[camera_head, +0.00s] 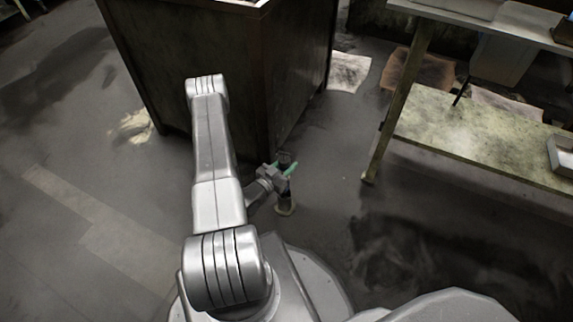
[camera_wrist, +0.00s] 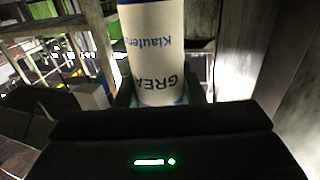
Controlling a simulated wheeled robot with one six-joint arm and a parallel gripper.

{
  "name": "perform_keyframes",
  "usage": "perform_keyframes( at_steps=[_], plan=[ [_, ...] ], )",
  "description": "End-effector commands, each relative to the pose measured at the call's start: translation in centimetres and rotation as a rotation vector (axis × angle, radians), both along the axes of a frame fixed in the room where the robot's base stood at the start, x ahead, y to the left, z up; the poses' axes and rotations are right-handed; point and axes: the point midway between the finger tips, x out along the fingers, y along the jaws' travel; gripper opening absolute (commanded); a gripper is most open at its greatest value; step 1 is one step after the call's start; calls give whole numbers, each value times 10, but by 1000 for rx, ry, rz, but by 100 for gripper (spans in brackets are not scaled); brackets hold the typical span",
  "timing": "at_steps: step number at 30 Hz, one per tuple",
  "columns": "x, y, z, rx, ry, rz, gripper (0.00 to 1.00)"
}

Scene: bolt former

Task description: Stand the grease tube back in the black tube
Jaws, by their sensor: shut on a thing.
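My gripper (camera_head: 283,169) is low beside the dark cabinet in the head view, with green marks on its fingers. It is shut on the grease tube, a white cylinder with blue and dark lettering. The grease tube (camera_wrist: 155,50) fills the upper middle of the wrist view, between the dark fingers, with its far end cut off by the frame. I cannot make out the black tube for certain in either view.
A tall dark cabinet (camera_head: 210,60) stands directly behind my gripper. A workbench with a low shelf (camera_head: 480,135) is at the right, its leg (camera_head: 392,105) near the middle. Open floor (camera_head: 335,175) lies between them. Flat sheets (camera_head: 415,72) lie on the floor behind.

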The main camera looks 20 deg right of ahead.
Motion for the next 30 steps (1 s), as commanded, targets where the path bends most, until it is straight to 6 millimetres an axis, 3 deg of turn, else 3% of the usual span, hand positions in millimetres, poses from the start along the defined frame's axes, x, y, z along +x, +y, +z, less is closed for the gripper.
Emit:
perform_keyframes(
  at_steps=[30],
  plan=[
    [0,0,-31,-1,0,0,0]
  ],
)
